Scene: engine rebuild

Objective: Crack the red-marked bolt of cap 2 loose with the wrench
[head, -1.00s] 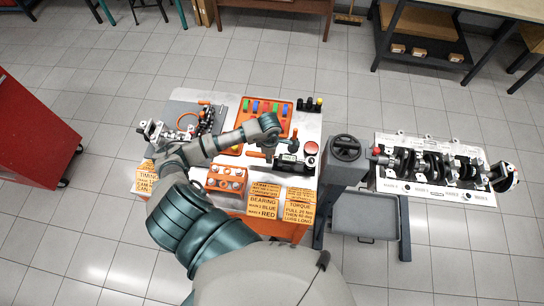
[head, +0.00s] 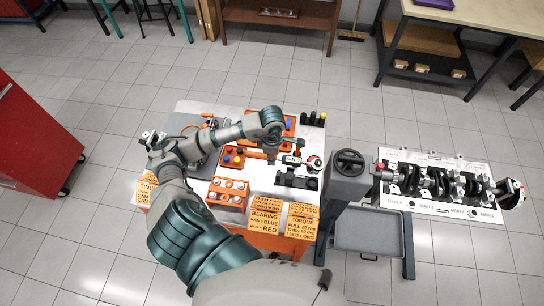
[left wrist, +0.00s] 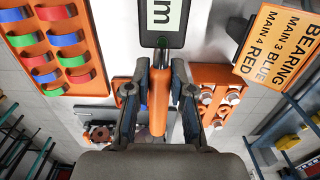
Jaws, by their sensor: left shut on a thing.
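My left gripper (head: 271,157) is above the work cart; in the left wrist view (left wrist: 159,78) its fingers are shut on the orange handle of the wrench (left wrist: 158,105). The wrench's dark body with a display (left wrist: 163,18) points away from the gripper. In the head view the wrench (head: 293,159) shows just above and behind its dark cradle (head: 297,181). The engine block (head: 425,207) with crankshaft and bearing caps lies to the right, apart from the wrench. Cap 2 and its red-marked bolt are too small to pick out. My right gripper is out of view.
A grey stand with a handwheel (head: 350,163) rises between cart and engine. A red cabinet (head: 35,140) stands left.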

